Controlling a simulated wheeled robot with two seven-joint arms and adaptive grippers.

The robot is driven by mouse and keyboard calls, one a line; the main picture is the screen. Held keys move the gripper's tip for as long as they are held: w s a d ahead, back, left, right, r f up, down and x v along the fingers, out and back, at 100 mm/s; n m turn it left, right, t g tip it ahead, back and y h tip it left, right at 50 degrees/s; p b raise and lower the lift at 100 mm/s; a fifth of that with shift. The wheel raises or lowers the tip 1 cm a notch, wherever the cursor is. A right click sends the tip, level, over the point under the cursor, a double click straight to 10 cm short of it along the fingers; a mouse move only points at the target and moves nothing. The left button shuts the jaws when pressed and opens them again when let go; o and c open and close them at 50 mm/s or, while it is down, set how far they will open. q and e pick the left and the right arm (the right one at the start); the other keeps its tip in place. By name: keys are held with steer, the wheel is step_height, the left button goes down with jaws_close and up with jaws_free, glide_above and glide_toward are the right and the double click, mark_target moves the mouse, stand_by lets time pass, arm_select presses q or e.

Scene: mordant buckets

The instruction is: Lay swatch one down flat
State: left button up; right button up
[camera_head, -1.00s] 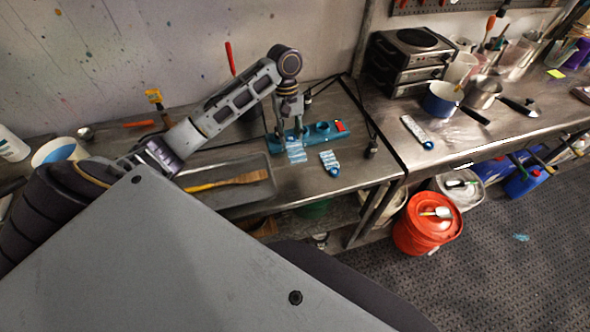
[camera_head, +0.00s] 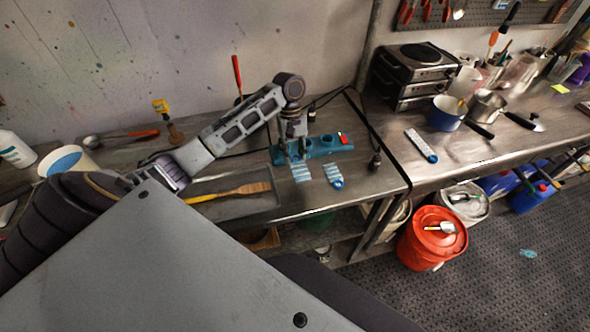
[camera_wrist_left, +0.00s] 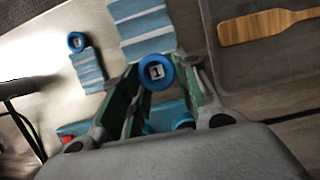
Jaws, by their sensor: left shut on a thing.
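Swatch one is a blue-and-white striped strip (camera_head: 301,173) with a round blue tag. The tag reads "1" in the left wrist view (camera_wrist_left: 156,72). My left gripper (camera_head: 297,152) is shut on its tag end, and the striped part reaches out toward the front of the table. Whether the strip touches the metal tabletop (camera_head: 355,190) I cannot tell. A second striped swatch (camera_head: 333,175) with a blue tag lies just right of it, apart. It also shows in the left wrist view (camera_wrist_left: 87,65). My right gripper is not in view.
A teal rack (camera_head: 328,146) stands right behind the gripper. A dark tray (camera_head: 262,207) holding a wooden spatula (camera_head: 245,189) lies to the left. A third tagged strip (camera_head: 421,145) lies on the right-hand table. Bare tabletop shows in front of the swatches.

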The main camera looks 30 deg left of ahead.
mark_target(295, 168)
arm_select(q)
steer(key=shift+f, duration=0.55)
steer(key=shift+f, duration=2.5)
steer(key=shift+s+d+f+p, duration=0.1)
steer(key=shift+s+f+p, duration=0.1)
steer(key=shift+f+p, duration=0.35)
steer(key=shift+s+f, duration=0.15)
steer(key=o, duration=0.7)
steer(key=shift+f, duration=0.1)
steer(key=shift+o, duration=1)
steer(key=shift+f, duration=0.1)
steer(key=shift+w, duration=0.2)
steer(key=shift+w+r, duration=0.1)
steer(key=shift+r, duration=0.25)
